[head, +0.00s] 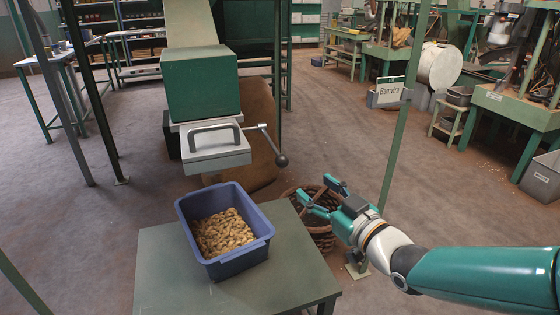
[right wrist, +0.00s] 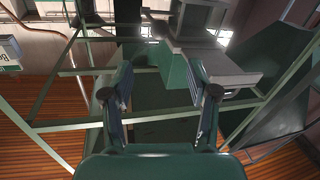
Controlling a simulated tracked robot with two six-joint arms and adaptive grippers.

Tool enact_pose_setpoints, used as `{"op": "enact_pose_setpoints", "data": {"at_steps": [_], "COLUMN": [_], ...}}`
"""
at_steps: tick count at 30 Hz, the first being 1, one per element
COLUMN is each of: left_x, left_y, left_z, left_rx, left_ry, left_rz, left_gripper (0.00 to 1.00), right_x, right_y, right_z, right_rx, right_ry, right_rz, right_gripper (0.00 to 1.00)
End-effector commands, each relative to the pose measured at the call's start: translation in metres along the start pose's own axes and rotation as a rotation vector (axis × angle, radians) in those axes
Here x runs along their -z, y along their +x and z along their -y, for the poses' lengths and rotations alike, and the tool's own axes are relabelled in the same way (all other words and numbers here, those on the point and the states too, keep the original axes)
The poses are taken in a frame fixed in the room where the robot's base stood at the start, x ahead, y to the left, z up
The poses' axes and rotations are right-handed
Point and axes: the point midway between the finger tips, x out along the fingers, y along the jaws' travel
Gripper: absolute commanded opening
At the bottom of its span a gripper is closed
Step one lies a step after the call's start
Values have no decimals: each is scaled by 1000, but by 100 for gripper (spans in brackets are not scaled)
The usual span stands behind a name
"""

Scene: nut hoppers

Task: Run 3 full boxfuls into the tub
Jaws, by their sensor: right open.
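A blue tub (head: 256,249) stands on a green table (head: 160,270), with a layer of nuts (head: 224,232) inside it. Above and behind it is the hopper, with a green box (head: 200,82) over a grey metal outlet box (head: 215,158) that has a handle (head: 214,134) on it. A lever with a dark ball knob (head: 281,160) sticks out to the right of the outlet. My right gripper (head: 318,190) is open and empty, right of the tub and below the lever knob. Its open fingers also show in the right wrist view (right wrist: 165,95). My left gripper is out of view.
A wicker basket (head: 322,235) stands on the floor behind my right gripper. Workbenches stand at the far right. The table's front right is clear.

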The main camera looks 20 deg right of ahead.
Motion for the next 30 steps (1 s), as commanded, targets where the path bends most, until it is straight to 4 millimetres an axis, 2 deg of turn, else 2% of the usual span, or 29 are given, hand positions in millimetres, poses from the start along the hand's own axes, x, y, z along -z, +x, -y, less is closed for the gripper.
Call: {"op": "enact_pose_setpoints", "data": {"at_steps": [9,15,21,30], "left_x": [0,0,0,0], "left_y": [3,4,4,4], "left_z": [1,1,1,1], "left_rx": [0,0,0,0], "left_ry": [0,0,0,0], "left_rz": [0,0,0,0], "left_gripper": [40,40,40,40], "right_x": [-2,-2,-1,-1], "right_y": [70,108,131,137], "right_z": [1,1,1,1], "right_rx": [2,1,0,0], "right_ry": [1,2,1,2], "right_rz": [2,2,2,3], "right_gripper": [59,59,59,59]}}
